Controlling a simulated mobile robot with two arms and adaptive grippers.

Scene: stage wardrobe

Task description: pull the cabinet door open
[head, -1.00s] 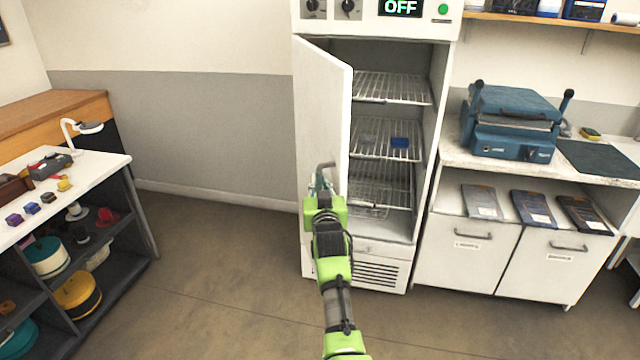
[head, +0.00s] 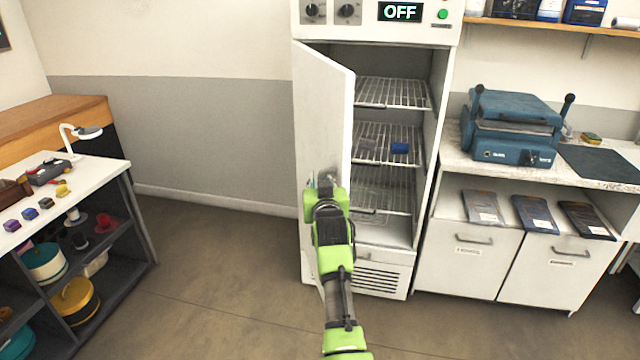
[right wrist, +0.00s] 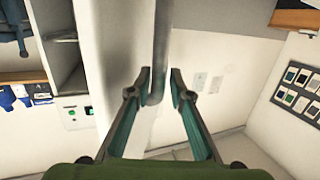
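The tall white cabinet (head: 422,24) stands mid-picture in the head view. Its white door (head: 322,120) is hinged on the left and stands ajar, swung out toward me, with the inside showing. The metal bar handle (head: 333,180) is on the door's outer face, partly hidden by my right gripper (head: 322,184). In the right wrist view the handle (right wrist: 161,45) runs down between the fingertips of my right gripper (right wrist: 162,78). The fingers are apart, with narrow gaps on both sides of the bar. My left gripper is not in view.
Wire shelves (head: 392,93) inside the cabinet carry a blue item (head: 400,148). A white counter unit (head: 505,258) with a blue press (head: 512,125) stands close on the right. A workbench (head: 95,185) stands at the left. The floor (head: 215,270) between is clear.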

